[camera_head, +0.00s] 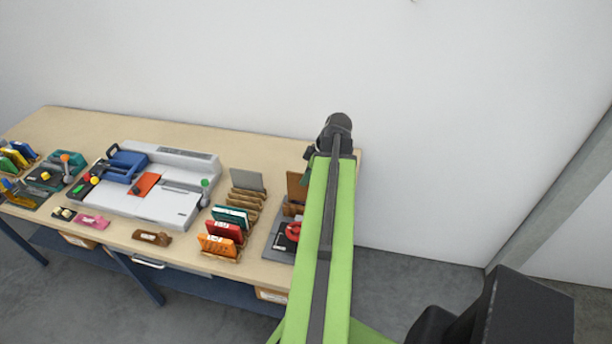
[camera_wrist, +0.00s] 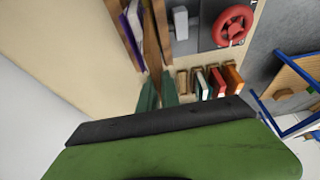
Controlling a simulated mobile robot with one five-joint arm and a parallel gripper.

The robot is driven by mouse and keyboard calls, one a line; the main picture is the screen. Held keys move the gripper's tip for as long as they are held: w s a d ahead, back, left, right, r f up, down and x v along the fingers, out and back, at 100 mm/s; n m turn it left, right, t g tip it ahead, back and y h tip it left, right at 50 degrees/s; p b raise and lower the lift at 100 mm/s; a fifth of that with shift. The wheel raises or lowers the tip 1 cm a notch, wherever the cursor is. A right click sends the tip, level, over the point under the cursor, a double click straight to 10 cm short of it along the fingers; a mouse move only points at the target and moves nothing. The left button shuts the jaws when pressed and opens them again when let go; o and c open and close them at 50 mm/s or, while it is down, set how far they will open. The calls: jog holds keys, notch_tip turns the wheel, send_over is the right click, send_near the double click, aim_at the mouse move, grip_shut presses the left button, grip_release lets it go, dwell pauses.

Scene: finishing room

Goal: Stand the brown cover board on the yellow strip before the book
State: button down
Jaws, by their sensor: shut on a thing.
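My gripper (camera_wrist: 158,94) shows its green fingers in the wrist view, shut on a thin brown board (camera_wrist: 152,48) seen nearly edge-on. In the head view a brown board (camera_head: 296,187) stands upright by the arm's end, at the table's right end; my arm covers part of that area. A book with purple and white edges (camera_wrist: 134,22) stands just left of the held board in the wrist view, very close to it; I cannot tell whether they touch. I cannot make out the yellow strip.
A grey base with a red handwheel (camera_wrist: 233,25) lies close to the gripper. Racks hold green, red and orange books (camera_head: 218,245) left of it. A white machine (camera_head: 150,190) fills the table's middle. The wall is close behind the table (camera_head: 75,118).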

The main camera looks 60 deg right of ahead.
aim_at(305, 189)
jog(key=shift+s+d+f+b, duration=0.1)
jog(key=shift+s+f+b, duration=0.05)
jog(key=shift+f+b, duration=1.3)
jog(key=shift+s+d+f+b, duration=0.1)
jog(key=shift+s+f+b, duration=0.05)
jog(key=shift+f+b, duration=1.65)
jog(key=shift+r, duration=0.1)
jog(key=shift+r+p, duration=0.8)
jog(key=shift+p, duration=0.1)
jog(key=shift+f+b, duration=0.9)
jog(key=shift+r, duration=0.15)
